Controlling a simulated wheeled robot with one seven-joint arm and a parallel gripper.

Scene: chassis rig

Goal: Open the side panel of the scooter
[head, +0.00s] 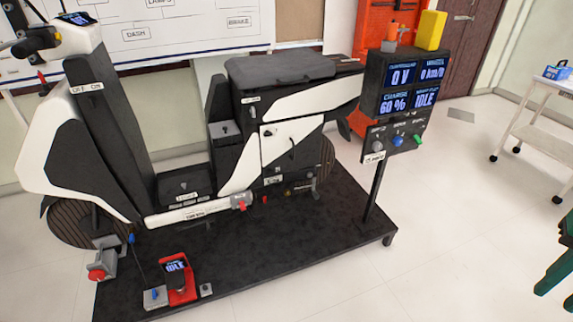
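The scooter (60,150) is black and white and stands on a dark platform, seen from its side. Its side panel (280,148) is a white, roughly square plate below the rear of the seat (280,70). A small dark handle or latch (292,140) shows on the panel's face. The panel appears closed, flush with the black body around it. My gripper is not in view.
A display post (400,85) with screens and knobs stands on the platform (300,255) to the right of the panel. A red unit (178,285) sits at the platform's front. A green object (557,270) is cut off at the right edge. A white cart (540,125) stands farther right. The floor between is clear.

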